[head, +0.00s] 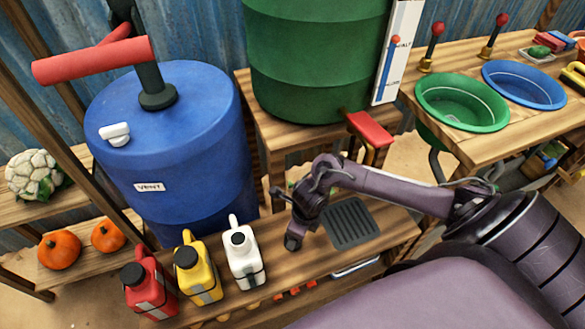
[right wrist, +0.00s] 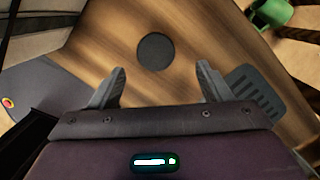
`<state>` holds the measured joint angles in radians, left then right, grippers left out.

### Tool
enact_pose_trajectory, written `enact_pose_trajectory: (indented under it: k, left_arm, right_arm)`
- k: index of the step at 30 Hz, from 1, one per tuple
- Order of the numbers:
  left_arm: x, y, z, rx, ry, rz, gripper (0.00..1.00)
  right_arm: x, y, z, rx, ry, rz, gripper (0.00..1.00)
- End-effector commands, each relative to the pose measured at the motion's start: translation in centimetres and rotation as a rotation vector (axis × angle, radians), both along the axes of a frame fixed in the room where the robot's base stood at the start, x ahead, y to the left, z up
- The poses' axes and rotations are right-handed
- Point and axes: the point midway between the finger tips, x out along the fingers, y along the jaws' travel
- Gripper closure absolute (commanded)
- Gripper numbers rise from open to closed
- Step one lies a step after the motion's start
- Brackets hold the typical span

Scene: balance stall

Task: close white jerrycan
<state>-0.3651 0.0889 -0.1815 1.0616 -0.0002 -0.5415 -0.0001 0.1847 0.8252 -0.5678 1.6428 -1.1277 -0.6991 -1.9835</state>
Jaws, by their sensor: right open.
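The white jerrycan (head: 246,268) stands upright on the wooden bench, at the right end of a row of cans. A dark round spot, cap or open mouth, shows at its top; I cannot tell which. My right gripper (head: 286,217) is just right of this can, pointing down over the bench. In the right wrist view its fingers (right wrist: 160,88) are open and empty. A dark round disc (right wrist: 155,52), cap-like, lies flat on the wood ahead of and between the fingertips. In the head view the gripper seems to hide the disc. My left gripper is not in view.
A yellow jerrycan (head: 203,283) and a red jerrycan (head: 150,293) stand left of the white one. A slotted drain plate (head: 351,223) lies right of my gripper. A blue barrel (head: 180,170) and a green barrel (head: 310,60) stand behind.

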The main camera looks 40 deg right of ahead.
Motion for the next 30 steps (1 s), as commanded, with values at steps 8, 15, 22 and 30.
enact_pose_trajectory:
  k: [8, 15, 22, 30]
  left_arm:
    - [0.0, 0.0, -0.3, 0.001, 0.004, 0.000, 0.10]
    - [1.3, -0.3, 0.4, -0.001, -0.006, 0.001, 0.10]
    - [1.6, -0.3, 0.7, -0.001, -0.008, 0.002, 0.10]
    - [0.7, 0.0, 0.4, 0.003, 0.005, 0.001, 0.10]
  right_arm:
    - [0.2, 0.8, -2.3, 0.004, 0.002, -0.003, 0.29]
    - [0.6, 1.0, -5.0, 0.000, 0.000, -0.001, 0.29]
    - [0.7, 1.0, -5.1, 0.000, -0.001, 0.000, 0.29]
    - [0.7, 1.0, -5.0, 0.000, -0.001, 0.000, 0.46]
